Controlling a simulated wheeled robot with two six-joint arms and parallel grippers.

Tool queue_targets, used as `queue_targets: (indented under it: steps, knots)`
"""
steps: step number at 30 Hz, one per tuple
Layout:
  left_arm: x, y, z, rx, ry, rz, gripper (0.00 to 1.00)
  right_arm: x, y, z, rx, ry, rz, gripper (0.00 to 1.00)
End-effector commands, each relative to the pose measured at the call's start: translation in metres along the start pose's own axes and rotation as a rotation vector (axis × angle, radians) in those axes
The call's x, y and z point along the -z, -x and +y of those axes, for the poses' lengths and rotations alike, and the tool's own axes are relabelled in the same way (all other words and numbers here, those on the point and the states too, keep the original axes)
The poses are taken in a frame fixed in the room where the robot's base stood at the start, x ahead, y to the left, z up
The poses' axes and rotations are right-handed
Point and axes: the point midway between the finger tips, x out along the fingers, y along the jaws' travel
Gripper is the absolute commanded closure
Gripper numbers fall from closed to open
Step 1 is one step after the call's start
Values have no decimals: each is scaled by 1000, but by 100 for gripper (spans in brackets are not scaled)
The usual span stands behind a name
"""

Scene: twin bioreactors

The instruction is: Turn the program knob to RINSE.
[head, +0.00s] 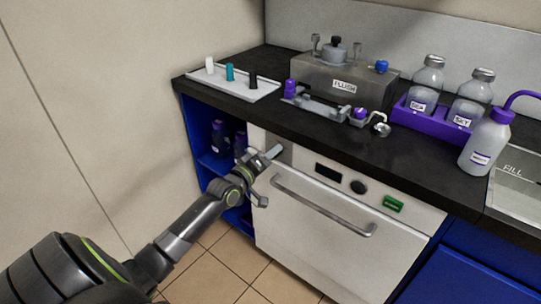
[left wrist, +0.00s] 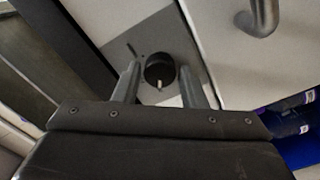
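The program knob (left wrist: 160,70) shows in the left wrist view as a dark round knob on a grey panel (left wrist: 187,45). A small pale mark on it points toward the bottom of that picture. Any labels around it are too small to read. My left gripper (head: 270,154) is at the upper left of the white machine's front (head: 300,205) in the head view, and hides the knob there. In the left wrist view its two fingers are apart, one on each side of the knob, with gaps; contact is not visible. My right gripper is not in view.
The machine has a bar handle (head: 320,207), a dark display (head: 328,173), another dark round control (head: 358,187) and a green part (head: 393,204). The black counter (head: 420,165) overhangs above. Blue shelving (head: 195,125) with dark bottles stands to the left.

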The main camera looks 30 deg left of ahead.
Motion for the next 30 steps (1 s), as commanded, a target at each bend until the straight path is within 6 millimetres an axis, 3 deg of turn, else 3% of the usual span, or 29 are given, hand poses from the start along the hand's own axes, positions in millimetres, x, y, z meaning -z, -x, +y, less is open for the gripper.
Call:
queue_targets:
  steps: [1, 7, 20, 30]
  knots:
    - [0, 0, 0, 0, 0, 0, 69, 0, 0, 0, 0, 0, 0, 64]
    - [0, 0, 0, 0, 0, 0, 92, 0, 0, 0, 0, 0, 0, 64]
    - [-1, 0, -1, -1, -107, 0, 92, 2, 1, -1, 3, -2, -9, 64]
    - [-2, 0, -1, 0, -394, 0, 92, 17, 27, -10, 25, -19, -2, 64]
